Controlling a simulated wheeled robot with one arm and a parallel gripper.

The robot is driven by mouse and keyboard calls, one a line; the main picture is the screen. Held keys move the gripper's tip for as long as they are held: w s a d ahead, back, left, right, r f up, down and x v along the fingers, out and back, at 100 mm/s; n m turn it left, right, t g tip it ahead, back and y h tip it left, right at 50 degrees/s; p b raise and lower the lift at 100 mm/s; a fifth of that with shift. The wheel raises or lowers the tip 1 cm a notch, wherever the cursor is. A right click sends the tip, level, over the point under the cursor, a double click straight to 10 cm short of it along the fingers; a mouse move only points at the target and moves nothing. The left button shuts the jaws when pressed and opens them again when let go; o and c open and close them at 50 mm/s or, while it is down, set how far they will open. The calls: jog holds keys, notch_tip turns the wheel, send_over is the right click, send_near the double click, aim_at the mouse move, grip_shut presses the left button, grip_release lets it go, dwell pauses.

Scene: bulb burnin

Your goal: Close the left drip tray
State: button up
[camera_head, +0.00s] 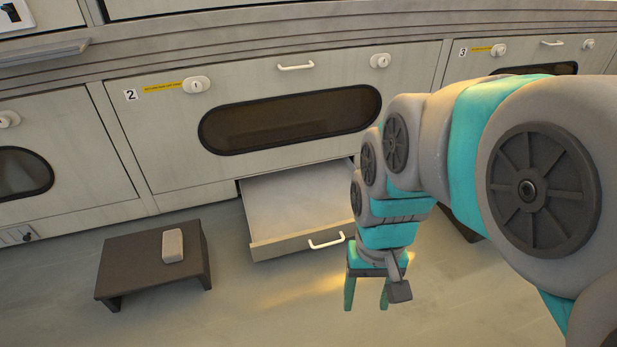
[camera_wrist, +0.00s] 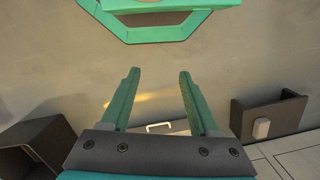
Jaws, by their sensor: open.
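A pale drip tray (camera_head: 290,201) is pulled out like a drawer below the cabinet front marked 2. Its front panel carries a white bar handle (camera_head: 327,240). The tray is empty where it shows; my arm hides its right side in the head view. My gripper (camera_head: 367,303) is open and empty, pointing down in front of the tray and to the right of the handle, apart from it. In the wrist view the white handle (camera_wrist: 166,127) shows beyond the open fingers (camera_wrist: 158,73), low between them. No other pulled-out tray is in view.
A low dark stool (camera_head: 140,262) with a small grey block (camera_head: 173,246) stands left of the tray. Another dark stool (camera_wrist: 35,145) shows at the left of the wrist view. The floor (camera_head: 250,310) in front of the tray is clear.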

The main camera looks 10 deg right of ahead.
jog(key=w+f+m, duration=0.1)
jog(key=w, duration=0.2)
jog(key=w+f+m, duration=0.1)
jog(key=w, duration=0.3)
jog(key=w+a+f+m+t+p, duration=0.1)
jog(key=w, duration=0.3)
jog(key=shift+w+f+m, duration=0.25)
jog(key=shift+f+m, duration=0.05)
jog(key=shift+m, duration=0.1)
jog(key=shift+c, duration=1.2)
jog(key=m+t+p, duration=0.3)
jog(key=m, duration=0.8)
send_over(325, 245)
jog(key=s, duration=0.2)
jog(key=s+f+x, duration=0.1)
jog(key=s+x, duration=0.1)
jog(key=x, duration=0.8)
jog(key=s+d+x, duration=0.1)
jog(key=s+x, duration=0.2)
jog(key=x, duration=0.7)
jog(key=shift+w+b+x, duration=0.2)
jog(key=shift+b+x, duration=0.35)
jog(key=shift+x, duration=3.4)
jog(key=shift+r, duration=0.1)
grip_shut()
